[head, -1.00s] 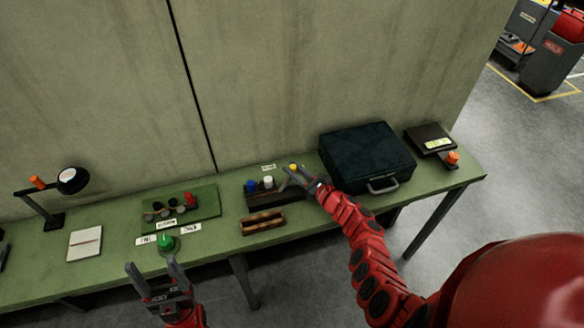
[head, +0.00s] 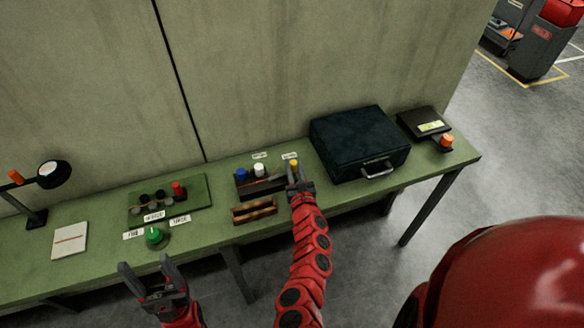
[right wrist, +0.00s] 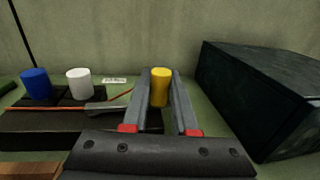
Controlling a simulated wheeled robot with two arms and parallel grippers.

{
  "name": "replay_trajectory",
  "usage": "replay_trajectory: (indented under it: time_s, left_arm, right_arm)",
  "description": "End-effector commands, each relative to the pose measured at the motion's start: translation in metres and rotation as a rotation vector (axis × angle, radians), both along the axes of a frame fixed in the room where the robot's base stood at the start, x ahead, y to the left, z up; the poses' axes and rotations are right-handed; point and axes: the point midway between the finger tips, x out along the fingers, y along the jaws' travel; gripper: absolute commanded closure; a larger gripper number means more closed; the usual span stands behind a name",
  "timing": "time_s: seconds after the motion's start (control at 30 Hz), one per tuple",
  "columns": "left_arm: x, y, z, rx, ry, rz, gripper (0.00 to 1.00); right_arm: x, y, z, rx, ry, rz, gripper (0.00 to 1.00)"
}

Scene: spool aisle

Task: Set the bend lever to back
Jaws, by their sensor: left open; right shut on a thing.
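A dark block (right wrist: 38,136) with a blue knob (head: 242,175), a white knob (head: 259,170) and a yellow knob (head: 294,164) stands on the green bench. I cannot tell from the small labels which part is the bend lever. My right gripper (head: 299,177) is shut on the yellow knob, which also shows upright between its fingers in the right wrist view (right wrist: 160,87). A green knob (head: 154,236) with several white labels around it stands further left. My left gripper (head: 153,277) is open and empty, in front of the bench below the green knob.
A dark case (head: 358,143) stands just right of my right gripper. A small wooden tray (head: 254,211) lies in front of the block. A green board (head: 168,202), a notebook (head: 69,241) and a lamp (head: 54,174) are at left. The wall rises behind.

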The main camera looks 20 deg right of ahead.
Motion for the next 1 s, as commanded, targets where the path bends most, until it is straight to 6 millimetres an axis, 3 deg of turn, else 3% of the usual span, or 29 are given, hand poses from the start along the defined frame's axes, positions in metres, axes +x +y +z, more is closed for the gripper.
replay_trajectory:
  time_s: [0.57, 0.6, 0.73, 1.0]
  left_arm:
    - [0.0, 0.0, -0.0061, 0.0, 0.0, 0.0, 0.32]
    - [0.0, 0.0, -0.0061, 0.0, 0.0, 0.0, 0.32]
    - [0.0, 0.0, -0.0061, 0.0, 0.0, 0.0, 0.32]
    - [0.0, 0.0, -0.0061, 0.0, 0.0, 0.0, 0.32]
  right_arm:
    - [-0.0023, -0.0001, 0.0003, -0.002, 0.0, -0.031, 1.0]
    - [-0.0022, -0.0002, 0.0003, -0.001, 0.0, -0.031, 0.66]
    - [-0.0022, 0.0, 0.0004, -0.001, 0.0, -0.031, 0.43]
    - [-0.0023, 0.0002, 0.0004, -0.001, 0.0, -0.03, 0.43]
